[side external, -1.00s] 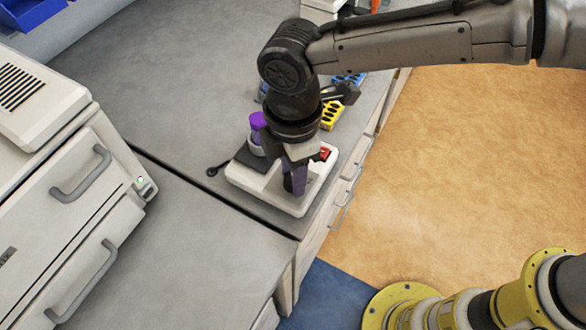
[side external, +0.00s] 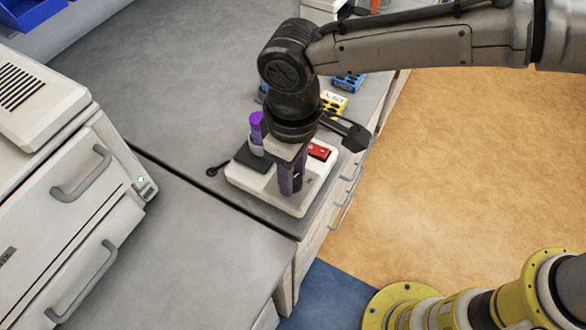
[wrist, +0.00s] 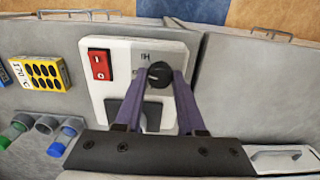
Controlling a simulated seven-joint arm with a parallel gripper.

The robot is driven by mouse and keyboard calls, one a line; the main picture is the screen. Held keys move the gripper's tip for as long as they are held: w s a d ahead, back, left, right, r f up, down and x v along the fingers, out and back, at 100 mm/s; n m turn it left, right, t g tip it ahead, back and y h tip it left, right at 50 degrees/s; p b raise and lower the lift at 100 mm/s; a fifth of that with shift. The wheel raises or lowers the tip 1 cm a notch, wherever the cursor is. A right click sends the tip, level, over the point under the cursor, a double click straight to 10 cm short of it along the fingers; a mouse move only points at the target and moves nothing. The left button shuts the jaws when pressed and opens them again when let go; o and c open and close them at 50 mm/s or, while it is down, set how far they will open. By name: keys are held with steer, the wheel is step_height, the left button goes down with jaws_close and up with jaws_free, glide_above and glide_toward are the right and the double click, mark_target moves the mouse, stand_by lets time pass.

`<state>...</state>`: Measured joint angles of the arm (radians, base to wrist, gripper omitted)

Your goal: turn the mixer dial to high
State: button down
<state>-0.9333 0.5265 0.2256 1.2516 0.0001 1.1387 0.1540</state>
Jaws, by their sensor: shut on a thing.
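The mixer (side external: 262,187) is a white device at the counter's front edge. In the wrist view its white top (wrist: 190,45) carries a round black dial (wrist: 159,75) beside a dark "HI" mark. My gripper (side external: 291,188) points down onto the mixer. In the wrist view its two purple fingers (wrist: 161,78) are shut on the dial, one on each side. A small light mark shows on the dial, but its exact direction is too small to tell. In the side view my fingers hide the dial.
A red rocker switch (side external: 319,151) is beside the dial. A purple-capped tube (side external: 256,127) stands at the mixer's back. Counter between is mostly clear.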

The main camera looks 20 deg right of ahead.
steer(key=m, duration=0.6)
steer(key=shift+r, duration=0.1)
steer(key=shift+m, duration=0.4)
steer(key=c, duration=0.5)
jaws_free()
step_height(320, 180, up, 14)
stand_by(0.3)
stand_by(0.4)
